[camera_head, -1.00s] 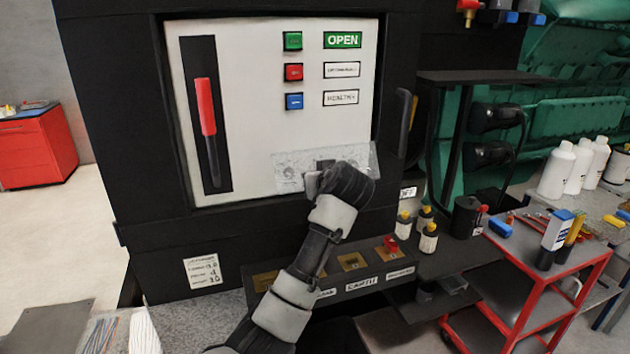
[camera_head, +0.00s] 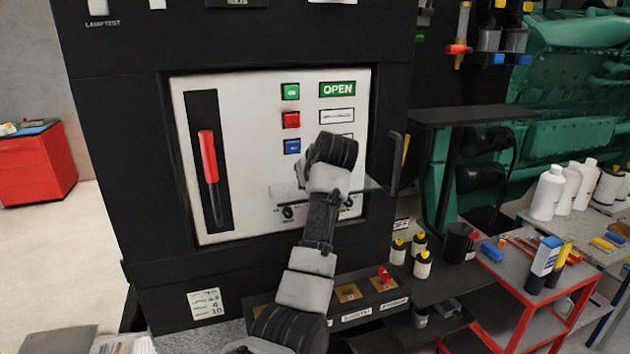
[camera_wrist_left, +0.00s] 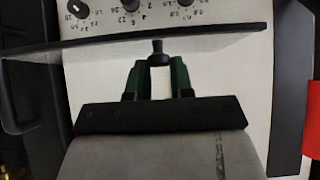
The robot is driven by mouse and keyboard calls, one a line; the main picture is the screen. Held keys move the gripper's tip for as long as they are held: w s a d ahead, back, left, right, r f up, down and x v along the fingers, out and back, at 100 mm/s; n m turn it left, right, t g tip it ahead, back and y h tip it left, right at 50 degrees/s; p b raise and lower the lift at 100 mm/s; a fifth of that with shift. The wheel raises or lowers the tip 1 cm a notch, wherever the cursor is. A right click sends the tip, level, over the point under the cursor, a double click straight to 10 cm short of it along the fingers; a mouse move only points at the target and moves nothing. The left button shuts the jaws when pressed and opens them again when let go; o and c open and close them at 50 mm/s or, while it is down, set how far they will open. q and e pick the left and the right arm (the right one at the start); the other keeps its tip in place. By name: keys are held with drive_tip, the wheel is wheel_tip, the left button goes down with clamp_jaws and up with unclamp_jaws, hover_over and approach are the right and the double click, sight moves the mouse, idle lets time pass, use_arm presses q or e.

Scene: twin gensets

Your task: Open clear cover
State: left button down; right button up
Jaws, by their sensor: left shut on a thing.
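The clear cover (camera_head: 374,188) is on the lower part of the pale switch panel (camera_head: 250,140). It is swung up and out, away from the panel face, and dials (camera_head: 288,212) show below it. In the left wrist view the cover (camera_wrist_left: 215,40) looks like a thin plate seen nearly edge-on, with numbered dials (camera_wrist_left: 130,4) beyond it. My left gripper (camera_wrist_left: 158,68) is shut on the small dark knob (camera_wrist_left: 157,48) at the cover's edge. In the head view my wrist hides the fingers and part of the cover. My right gripper is not in view.
A red-handled lever (camera_head: 208,160) is left of the cover. Green, red and blue buttons (camera_head: 291,120) are above it. A dark door handle (camera_head: 394,165) stands out close on the right. Below are a labelled ledge (camera_head: 350,293) and small bottles (camera_head: 422,264).

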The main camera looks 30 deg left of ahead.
use_arm(q)
drive_tip(key=shift+w+a+r+g+h+p, duration=0.35)
drive_tip(key=shift+a+r+g+h, duration=0.15)
drive_tip(key=shift+r+g+h, duration=0.1)
drive_tip(key=shift+f, duration=0.15)
drive_tip(key=c, duration=1.2)
unclamp_jaws()
drive_tip(key=shift+o, duration=1)
drive_tip(key=shift+w+a, duration=0.2)
